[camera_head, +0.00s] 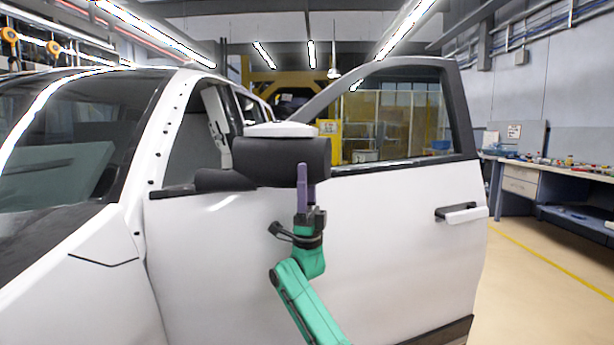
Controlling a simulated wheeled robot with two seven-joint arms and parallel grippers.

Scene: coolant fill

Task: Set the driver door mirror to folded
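The driver door mirror (270,160) has a black housing with a white cap on top. A black foot (222,180) joins it to the front of the white door (400,230). The housing overlaps the lower front of the window opening; I cannot tell its exact fold angle. My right gripper (306,182) points up, its purple fingers overlapping the lower right part of the housing. The fingers look close together, nearly edge-on, so their opening is unclear. I cannot tell whether they touch the mirror. My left gripper is out of view.
The door stands swung open from the white car body (75,260), with its handle (461,213) at the right. A workbench (545,180) with small items stands at the far right. The floor (545,290) right of the door is clear.

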